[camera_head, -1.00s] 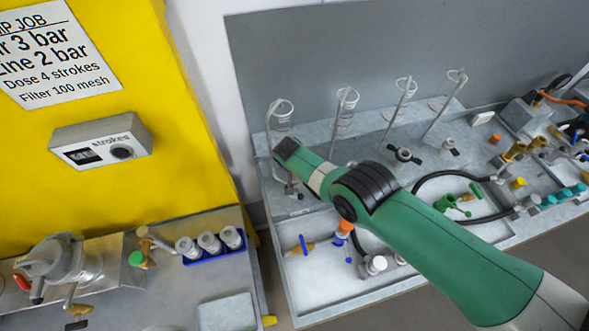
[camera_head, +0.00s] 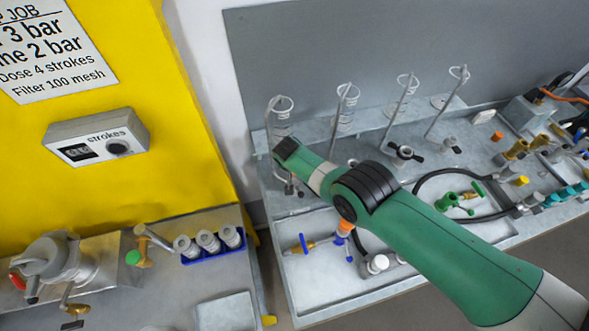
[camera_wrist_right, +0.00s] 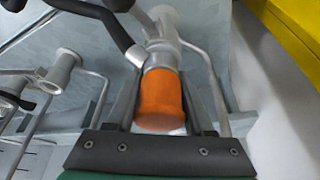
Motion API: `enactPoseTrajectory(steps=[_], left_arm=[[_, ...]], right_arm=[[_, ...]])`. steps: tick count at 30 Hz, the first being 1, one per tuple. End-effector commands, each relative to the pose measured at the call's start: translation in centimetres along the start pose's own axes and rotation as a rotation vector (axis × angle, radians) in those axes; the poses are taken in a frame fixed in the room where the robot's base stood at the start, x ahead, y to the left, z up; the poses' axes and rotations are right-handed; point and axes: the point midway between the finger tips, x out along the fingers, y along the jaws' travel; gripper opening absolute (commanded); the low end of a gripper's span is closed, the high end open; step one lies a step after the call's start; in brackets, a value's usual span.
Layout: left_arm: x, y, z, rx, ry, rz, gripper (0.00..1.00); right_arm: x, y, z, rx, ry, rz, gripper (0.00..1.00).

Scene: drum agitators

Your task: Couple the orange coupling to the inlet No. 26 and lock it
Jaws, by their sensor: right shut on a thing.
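In the right wrist view, the orange coupling (camera_wrist_right: 160,100) sits between the two fingers of my right gripper (camera_wrist_right: 158,77), which is shut on it. The coupling's far end meets a grey metal fitting (camera_wrist_right: 160,55); whether they are locked cannot be told. A black lever (camera_wrist_right: 110,30) lies beside the fitting. In the head view, my right arm reaches to the leftmost grey fitting (camera_head: 290,187) on the bench, and its fingers are mostly hidden. No number 26 is readable. My left gripper is not in view.
Several wire-ring stands (camera_head: 345,100) rise along the back of the bench. Other fittings with black handles (camera_head: 405,154) stand to the right. An orange and blue part (camera_head: 345,228) lies by the tray, partly hidden by my arm. A yellow cabinet (camera_head: 150,80) stands at left.

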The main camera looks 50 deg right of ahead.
Motion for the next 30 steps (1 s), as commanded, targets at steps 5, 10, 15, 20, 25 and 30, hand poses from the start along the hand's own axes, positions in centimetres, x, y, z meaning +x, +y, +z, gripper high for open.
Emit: enactPoseTrajectory(steps=[5,10,15,20,25,30], left_arm=[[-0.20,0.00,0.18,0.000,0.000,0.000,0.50],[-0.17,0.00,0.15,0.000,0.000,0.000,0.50],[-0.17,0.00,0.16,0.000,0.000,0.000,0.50],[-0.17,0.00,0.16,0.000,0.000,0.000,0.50],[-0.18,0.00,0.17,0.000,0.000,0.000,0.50],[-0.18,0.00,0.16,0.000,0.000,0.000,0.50]], right_arm=[[0.22,-0.04,0.05,0.000,0.001,-0.001,0.00],[0.17,-0.04,0.02,0.000,0.001,-0.001,0.00],[0.18,-0.03,0.04,0.000,0.001,-0.001,0.80],[0.20,-0.02,0.06,0.000,0.001,0.000,0.88],[0.26,0.03,0.14,0.000,-0.001,0.001,0.82],[0.24,0.02,0.12,0.000,-0.001,0.000,0.82]])
